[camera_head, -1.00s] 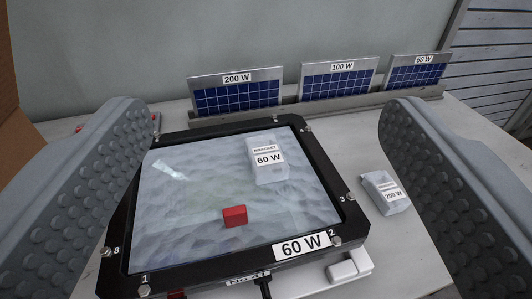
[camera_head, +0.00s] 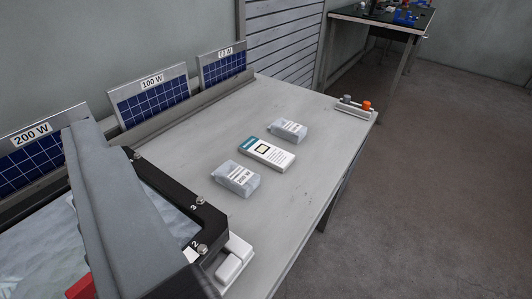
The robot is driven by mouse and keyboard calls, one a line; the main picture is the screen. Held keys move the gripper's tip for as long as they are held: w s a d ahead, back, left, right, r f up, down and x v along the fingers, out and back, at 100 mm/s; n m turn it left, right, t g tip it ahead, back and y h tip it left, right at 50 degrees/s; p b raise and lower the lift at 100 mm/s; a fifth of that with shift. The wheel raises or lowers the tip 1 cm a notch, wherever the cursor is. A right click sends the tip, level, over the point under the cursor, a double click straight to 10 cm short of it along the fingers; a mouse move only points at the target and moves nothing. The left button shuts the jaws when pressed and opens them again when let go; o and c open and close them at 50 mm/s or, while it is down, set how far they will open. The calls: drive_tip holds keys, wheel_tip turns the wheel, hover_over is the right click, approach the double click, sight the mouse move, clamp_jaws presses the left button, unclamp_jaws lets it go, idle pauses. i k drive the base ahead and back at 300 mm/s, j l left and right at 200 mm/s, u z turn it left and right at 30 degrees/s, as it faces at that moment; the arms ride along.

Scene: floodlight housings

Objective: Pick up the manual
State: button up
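The manual (camera_head: 266,154) is a small white booklet or box with a teal band and a dark square picture. It lies flat on the grey bench, between two clear bags with white labels. A grey part of my gripper (camera_head: 118,200) shows at the lower left, over the floodlight housing and well left of the manual. Only one finger seems to show, so its opening is hidden. Nothing touches the manual.
A black-framed floodlight housing (camera_head: 180,205) with screws fills the lower left. Solar panels marked 200 W (camera_head: 30,150), 100 W (camera_head: 150,100) and 60 W (camera_head: 222,68) stand along the back.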

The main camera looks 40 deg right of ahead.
sight(279, 160)
drive_tip(key=i+l+z, duration=0.1)
drive_tip(key=l+z, duration=0.25)
drive_tip(key=i+l+z, duration=0.15)
drive_tip(key=z, duration=0.2)
drive_tip(key=l, duration=0.1)
